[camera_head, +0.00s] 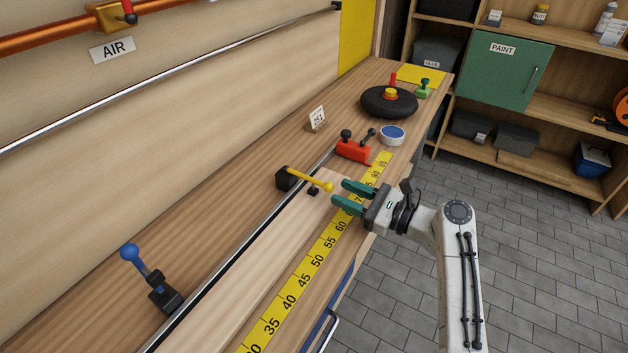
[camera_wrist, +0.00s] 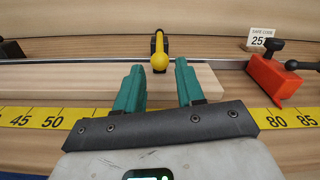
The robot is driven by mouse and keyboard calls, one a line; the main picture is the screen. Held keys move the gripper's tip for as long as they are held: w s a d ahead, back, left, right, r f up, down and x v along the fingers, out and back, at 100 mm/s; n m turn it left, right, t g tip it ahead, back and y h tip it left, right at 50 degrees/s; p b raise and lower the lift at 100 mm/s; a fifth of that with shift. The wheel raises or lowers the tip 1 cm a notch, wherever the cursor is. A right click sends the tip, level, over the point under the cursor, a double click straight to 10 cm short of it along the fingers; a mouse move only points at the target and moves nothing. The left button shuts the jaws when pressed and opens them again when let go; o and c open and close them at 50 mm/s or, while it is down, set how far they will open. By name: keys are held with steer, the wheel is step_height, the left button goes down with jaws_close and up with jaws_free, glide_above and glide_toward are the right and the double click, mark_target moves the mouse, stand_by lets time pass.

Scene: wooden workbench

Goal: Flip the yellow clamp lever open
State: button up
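The yellow clamp lever (camera_head: 309,179) lies low in the head view, reaching from its black base (camera_head: 285,178) over a light wooden board (camera_head: 262,228). Its ball end (camera_head: 328,187) points toward my gripper (camera_head: 343,196). In the wrist view the lever's yellow ball (camera_wrist: 159,62) faces the camera, just beyond and between the green fingertips of my gripper (camera_wrist: 157,70). My gripper is open and empty, with a wide gap between its fingers. The lever appears apart from both fingers.
A blue-handled clamp (camera_head: 142,268) stands upright at the near left. A red block (camera_head: 353,150) with black knobs sits beyond the yellow lever, to its right in the wrist view (camera_wrist: 278,78). A yellow measuring strip (camera_head: 300,276) runs along the bench's front.

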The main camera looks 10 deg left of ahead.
mark_target(324, 185)
steer(key=b+x, duration=0.1)
steer(key=x, duration=0.7)
steer(key=shift+w+a, duration=0.1)
steer(key=shift+a, duration=0.1)
steer(key=shift+c, duration=0.3)
steer(key=shift+f, duration=0.1)
jaws_close()
